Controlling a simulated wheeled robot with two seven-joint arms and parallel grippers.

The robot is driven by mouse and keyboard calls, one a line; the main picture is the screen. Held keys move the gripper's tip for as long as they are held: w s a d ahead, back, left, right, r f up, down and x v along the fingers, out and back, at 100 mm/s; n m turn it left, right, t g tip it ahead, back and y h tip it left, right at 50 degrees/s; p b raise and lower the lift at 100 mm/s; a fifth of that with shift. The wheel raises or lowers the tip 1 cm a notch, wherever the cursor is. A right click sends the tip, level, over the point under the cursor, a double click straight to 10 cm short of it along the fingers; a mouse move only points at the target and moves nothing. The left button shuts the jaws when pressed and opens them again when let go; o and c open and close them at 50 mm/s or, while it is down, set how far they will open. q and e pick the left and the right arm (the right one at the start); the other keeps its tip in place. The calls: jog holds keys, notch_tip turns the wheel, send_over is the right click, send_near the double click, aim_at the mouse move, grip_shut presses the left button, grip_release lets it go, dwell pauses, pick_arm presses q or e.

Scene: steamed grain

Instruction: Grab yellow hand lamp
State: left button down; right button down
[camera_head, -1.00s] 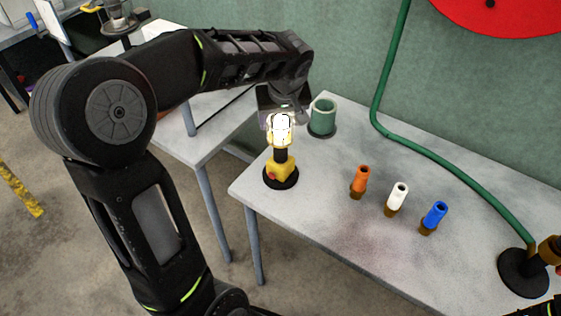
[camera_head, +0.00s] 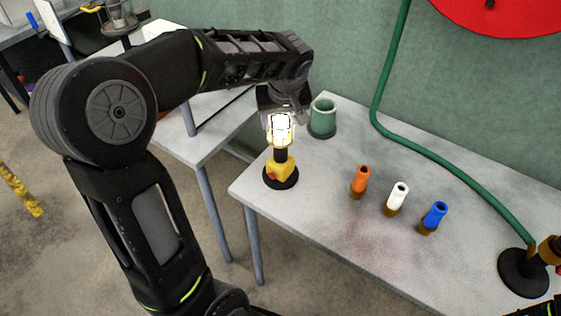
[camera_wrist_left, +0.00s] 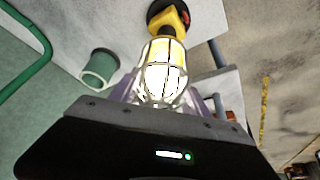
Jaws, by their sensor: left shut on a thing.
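The yellow hand lamp (camera_head: 283,168) stands upright at the near left corner of the grey table, on a round black base. Its caged bulb glows bright white at the top. My left gripper (camera_head: 281,118) comes from above and behind and is shut on the lamp's glowing cage. In the left wrist view the lit cage of the lamp (camera_wrist_left: 165,75) lies between the fingers, with its yellow body and black base beyond. The glare and the gripper body hide the exact finger contact. My right gripper does not show.
A green cup (camera_head: 322,117) stands close behind the lamp. An orange nozzle (camera_head: 361,180), a white nozzle (camera_head: 398,194) and a blue nozzle (camera_head: 435,215) stand right of it.

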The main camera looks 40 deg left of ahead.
pick_arm(q)
jog(key=shift+r, duration=0.1)
notch_tip(320, 180, up, 10)
jog(key=shift+f+b, duration=0.1)
jog(key=shift+b, duration=0.2)
dwell(0.3)
dwell(0.6)
